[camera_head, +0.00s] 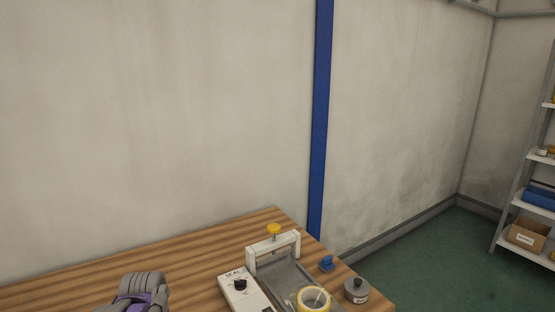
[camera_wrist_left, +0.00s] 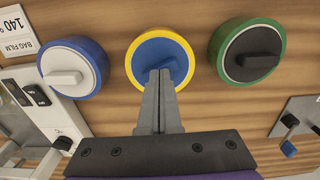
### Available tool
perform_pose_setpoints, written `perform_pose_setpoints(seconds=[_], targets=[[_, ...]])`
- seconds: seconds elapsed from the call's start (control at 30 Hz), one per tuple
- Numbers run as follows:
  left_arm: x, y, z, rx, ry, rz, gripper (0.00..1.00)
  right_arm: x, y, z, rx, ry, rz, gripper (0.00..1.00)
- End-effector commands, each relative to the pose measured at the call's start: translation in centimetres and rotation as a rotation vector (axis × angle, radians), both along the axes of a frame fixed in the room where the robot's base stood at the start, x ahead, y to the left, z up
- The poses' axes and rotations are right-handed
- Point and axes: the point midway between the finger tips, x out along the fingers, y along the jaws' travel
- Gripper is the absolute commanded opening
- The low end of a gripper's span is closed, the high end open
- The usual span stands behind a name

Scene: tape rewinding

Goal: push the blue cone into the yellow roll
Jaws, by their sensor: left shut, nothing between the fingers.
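In the left wrist view, the yellow roll (camera_wrist_left: 135,76) lies face-on at the top middle as a yellow ring. The blue cone (camera_wrist_left: 148,52) shows as a blue disc with a raised grip inside that ring; how deep it sits cannot be told. My left gripper (camera_wrist_left: 160,73) is shut and empty, its tips in front of the lower part of the blue cone. Whether the tips touch it is unclear. In the head view only part of my left arm shows at the bottom edge. My right gripper is not in view.
A blue-rimmed roll with a white core (camera_wrist_left: 92,48) lies left of the yellow roll, and a green-rimmed roll with a black core (camera_wrist_left: 278,40) right. In the head view, a sealing machine (camera_head: 240,292), a yellow-rimmed ring (camera_head: 301,298) and a grey pot (camera_head: 356,291) stand near the table's right edge.

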Motion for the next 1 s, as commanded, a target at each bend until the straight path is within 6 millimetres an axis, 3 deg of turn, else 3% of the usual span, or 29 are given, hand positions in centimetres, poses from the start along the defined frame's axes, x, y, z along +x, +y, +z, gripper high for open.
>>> perform_pose_setpoints(seconds=[0.27,1.0], targets=[[0.0,0.0,0.8,0.001,-0.001,0.0,0.0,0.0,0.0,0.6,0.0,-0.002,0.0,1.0],[0.0,0.0,6.7,0.0,0.0,0.0,0.0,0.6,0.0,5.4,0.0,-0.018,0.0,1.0]])
